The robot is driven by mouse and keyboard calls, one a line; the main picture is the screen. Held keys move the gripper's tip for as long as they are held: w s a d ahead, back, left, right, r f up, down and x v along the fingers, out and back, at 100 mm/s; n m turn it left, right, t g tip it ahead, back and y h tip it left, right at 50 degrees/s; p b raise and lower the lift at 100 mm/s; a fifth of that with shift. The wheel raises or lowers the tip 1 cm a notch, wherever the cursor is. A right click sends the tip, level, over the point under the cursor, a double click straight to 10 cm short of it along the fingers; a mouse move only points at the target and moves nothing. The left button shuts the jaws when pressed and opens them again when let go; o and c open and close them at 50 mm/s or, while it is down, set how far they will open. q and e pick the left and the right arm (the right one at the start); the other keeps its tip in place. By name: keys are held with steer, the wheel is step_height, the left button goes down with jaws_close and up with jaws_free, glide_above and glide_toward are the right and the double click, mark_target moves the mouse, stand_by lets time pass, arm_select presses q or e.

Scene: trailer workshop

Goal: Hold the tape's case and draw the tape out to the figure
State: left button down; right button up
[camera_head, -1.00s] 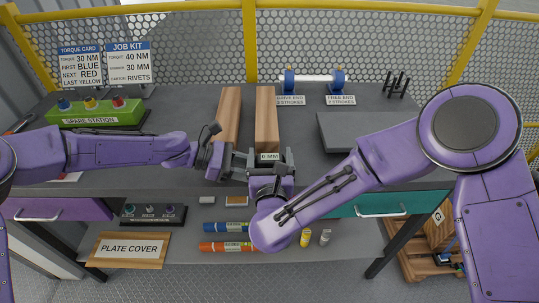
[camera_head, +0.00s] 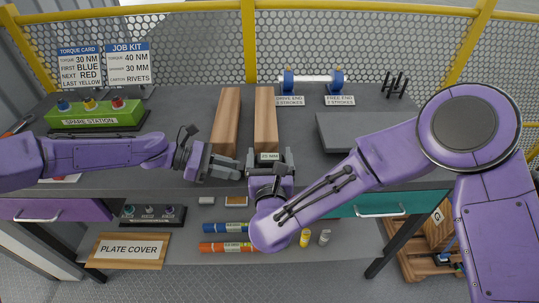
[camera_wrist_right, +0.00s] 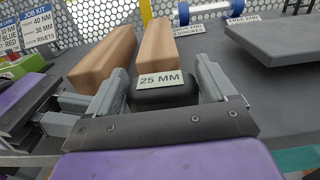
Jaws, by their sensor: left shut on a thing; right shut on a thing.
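The tape's case, a small black block, sits between the fingers of my right gripper (camera_wrist_right: 165,92) at the bench's front edge. Its label (camera_wrist_right: 161,79) reads 25 MM, also in the head view (camera_head: 269,156). My right gripper is shut on the case. My left gripper (camera_head: 238,171) is just left of the case, shut, with a gap between the two grippers. It also shows at the left of the wrist view (camera_wrist_right: 62,118). What it holds, presumably the tape's end, is too small or hidden to make out.
Two wooden beams (camera_head: 227,112) (camera_head: 265,112) lie behind the grippers. A job kit card (camera_head: 128,64) reads 40 NM, 30 MM, rivets; a torque card (camera_head: 80,66) stands beside it. A green spare station (camera_head: 95,115) is at left, a grey slab (camera_head: 350,130) at right.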

mark_target(147, 179)
arm_select(q)
steer(key=shift+a+f, duration=0.1)
steer(key=shift+a, duration=9.95)
steer(key=shift+a, duration=1.25)
steer(key=d, duration=2.3)
